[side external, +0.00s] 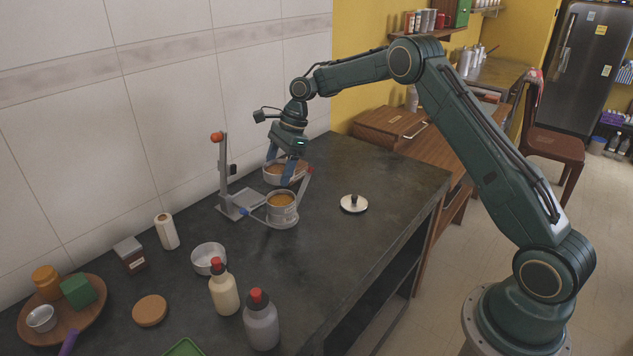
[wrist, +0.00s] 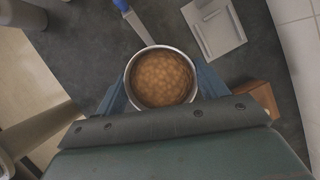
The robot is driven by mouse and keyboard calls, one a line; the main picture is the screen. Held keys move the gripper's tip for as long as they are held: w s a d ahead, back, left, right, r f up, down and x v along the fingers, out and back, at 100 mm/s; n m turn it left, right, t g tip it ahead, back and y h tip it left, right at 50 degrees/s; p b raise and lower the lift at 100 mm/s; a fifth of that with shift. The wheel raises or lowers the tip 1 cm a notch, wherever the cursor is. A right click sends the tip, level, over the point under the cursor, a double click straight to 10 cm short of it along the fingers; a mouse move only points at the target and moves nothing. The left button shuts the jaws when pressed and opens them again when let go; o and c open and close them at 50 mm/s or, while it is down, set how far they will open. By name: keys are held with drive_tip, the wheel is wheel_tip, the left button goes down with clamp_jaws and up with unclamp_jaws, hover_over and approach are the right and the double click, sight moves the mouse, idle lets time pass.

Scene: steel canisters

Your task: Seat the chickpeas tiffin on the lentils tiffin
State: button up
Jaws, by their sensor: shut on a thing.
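My gripper (side external: 285,165) is shut on the chickpeas tiffin (side external: 272,178), a round steel canister with tan-brown contents. In the wrist view the chickpeas tiffin (wrist: 162,78) sits upright between the blue fingers, its open top facing the camera. The lentils tiffin (side external: 282,211), a steel canister with orange contents, stands upright in a carrier (side external: 240,200) with a tall post and blue and red arms. In the side view the held tiffin shows just above and behind the lentils tiffin; I cannot tell the exact gap. The lentils tiffin is not visible in the wrist view.
A round lid with a dark knob (side external: 353,204) lies right of the carrier. An empty steel bowl (side external: 208,258), a white roll (side external: 166,232), two red-capped bottles (side external: 224,291) and a wooden tray (side external: 66,322) stand toward the front left. The counter right of the carrier is mostly clear.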

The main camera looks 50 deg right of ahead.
drive_tip(key=shift+f, duration=0.25)
drive_tip(key=shift+f, duration=2.5)
drive_tip(key=shift+f, duration=0.65)
idle(1.0)
drive_tip(key=o, duration=1.1)
drive_tip(key=shift+o, duration=0.3)
drive_tip(key=shift+r, duration=0.2)
drive_tip(key=shift+r, duration=2.8)
drive_tip(key=shift+r, duration=0.1)
